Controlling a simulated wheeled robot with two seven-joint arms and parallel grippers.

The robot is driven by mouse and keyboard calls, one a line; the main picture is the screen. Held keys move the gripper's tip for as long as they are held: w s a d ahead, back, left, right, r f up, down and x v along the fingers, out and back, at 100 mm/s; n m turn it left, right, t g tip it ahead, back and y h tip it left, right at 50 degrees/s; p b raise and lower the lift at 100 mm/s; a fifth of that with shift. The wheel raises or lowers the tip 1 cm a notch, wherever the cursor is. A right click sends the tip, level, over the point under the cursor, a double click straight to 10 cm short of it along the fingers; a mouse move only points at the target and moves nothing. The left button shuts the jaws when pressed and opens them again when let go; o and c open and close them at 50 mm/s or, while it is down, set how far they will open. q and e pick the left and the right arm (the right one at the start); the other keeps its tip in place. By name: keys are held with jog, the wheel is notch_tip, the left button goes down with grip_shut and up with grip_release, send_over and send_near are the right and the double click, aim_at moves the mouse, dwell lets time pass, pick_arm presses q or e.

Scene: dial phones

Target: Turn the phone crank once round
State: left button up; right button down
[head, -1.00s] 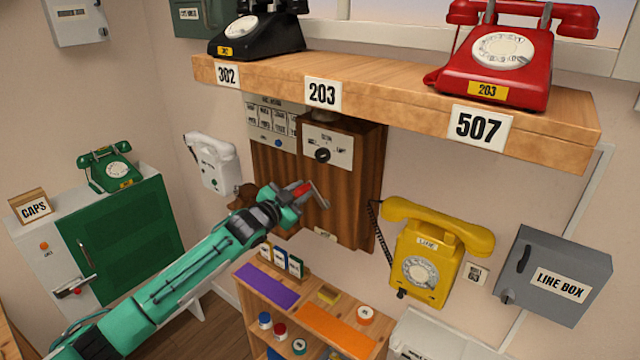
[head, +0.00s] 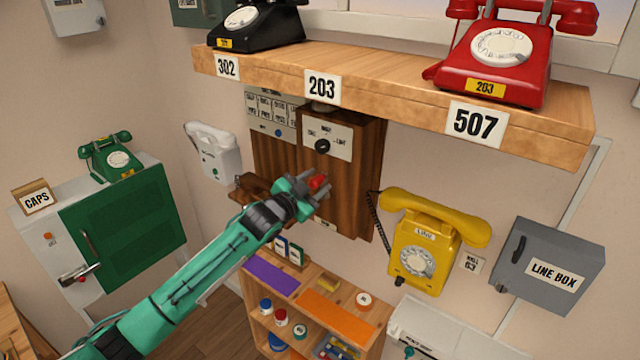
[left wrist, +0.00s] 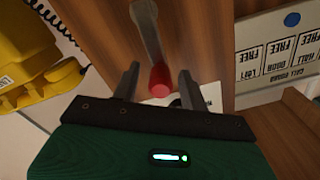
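The wooden crank phone box (head: 350,190) hangs on the wall under the shelf. Its crank has a red knob (head: 318,183) and a grey metal arm. In the left wrist view the red knob (left wrist: 160,83) lies between the two fingers, with the crank arm (left wrist: 146,30) running up from it. My left gripper (head: 314,187) is at the knob. In the left wrist view its fingers (left wrist: 157,85) stand apart, with a gap on each side of the knob. In the head view the gripper hides most of the crank arm. My right gripper is not in view.
The wooden shelf (head: 400,92) with a black phone and a red phone (head: 495,55) overhangs the box. A yellow phone (head: 423,245) hangs to its right. A low rack (head: 262,292) with jars stands below. A white phone (head: 212,152) is to the left.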

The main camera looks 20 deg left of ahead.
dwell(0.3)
pick_arm(q)
jog(key=shift+p+v, duration=0.55)
jog(key=shift+v, duration=0.7)
jog(key=shift+p+v, duration=0.6)
jog(key=shift+v, duration=1.65)
